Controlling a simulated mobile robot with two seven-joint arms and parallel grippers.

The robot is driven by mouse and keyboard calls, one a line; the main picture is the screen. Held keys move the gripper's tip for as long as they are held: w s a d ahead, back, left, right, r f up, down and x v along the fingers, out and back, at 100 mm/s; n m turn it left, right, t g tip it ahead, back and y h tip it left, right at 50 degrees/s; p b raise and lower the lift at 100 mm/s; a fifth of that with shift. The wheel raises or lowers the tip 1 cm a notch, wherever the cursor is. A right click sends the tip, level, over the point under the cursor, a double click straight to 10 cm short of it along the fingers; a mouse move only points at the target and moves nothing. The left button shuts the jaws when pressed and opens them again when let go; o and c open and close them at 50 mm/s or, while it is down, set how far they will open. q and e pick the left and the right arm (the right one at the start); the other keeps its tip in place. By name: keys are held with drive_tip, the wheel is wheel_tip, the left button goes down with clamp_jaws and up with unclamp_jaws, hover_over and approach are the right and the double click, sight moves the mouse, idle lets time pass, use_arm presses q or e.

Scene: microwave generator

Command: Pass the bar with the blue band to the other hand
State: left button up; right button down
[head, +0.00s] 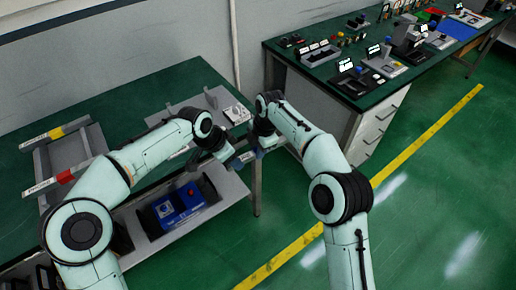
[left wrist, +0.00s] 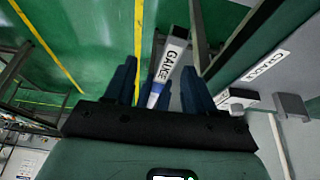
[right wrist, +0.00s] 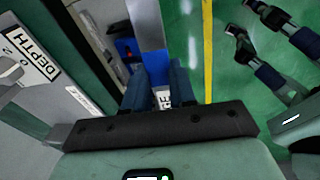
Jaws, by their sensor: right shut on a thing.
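The bar with the blue band has a white label reading GAUGE in the left wrist view (left wrist: 172,58), with its blue band near the lower end. It also shows in the right wrist view (right wrist: 153,65), where the blue band lies beyond my fingers. My right gripper (right wrist: 158,90) is shut on the bar over its label part. My left gripper (left wrist: 160,90) is open, with one finger on each side of the bar's banded end; I cannot tell if they touch. In the head view the two grippers face each other closely and mostly hide the bar.
A grey rack (head: 88,148) on the left bench holds bars with yellow (head: 57,132) and red (head: 65,177) bands. A blue box (head: 180,207) sits on the shelf below. A cluttered second bench (head: 330,95) stands at the back right. The floor at right is clear.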

use_arm(q)
drive_tip(key=v, duration=0.7)
wheel_tip(320, 180, down, 14)
drive_tip(key=a+n+g, duration=0.1)
drive_tip(key=n, duration=0.1)
drive_tip(key=s+a+f+n+g, duration=0.1)
drive_tip(key=s+f+n, duration=0.1)
drive_tip(key=s+f, duration=0.45)
drive_tip(key=s+f+n+h, duration=0.1)
drive_tip(key=s+f+n, duration=0.15)
drive_tip(key=f, duration=0.65)
drive_tip(key=s+a+f+n+g, duration=0.1)
drive_tip(key=s+f+n, duration=0.1)
drive_tip(key=s+f, duration=0.45)
drive_tip(key=s+a+f+n, duration=0.1)
drive_tip(key=s+f+n, duration=0.2)
drive_tip(key=s, duration=0.5)
drive_tip(key=s+a+f+n+y, duration=0.1)
drive_tip(key=s+f+n, duration=0.3)
drive_tip(key=s, duration=0.5)
drive_tip(key=shift+s+a, duration=0.25)
drive_tip(key=shift+a, duration=0.4)
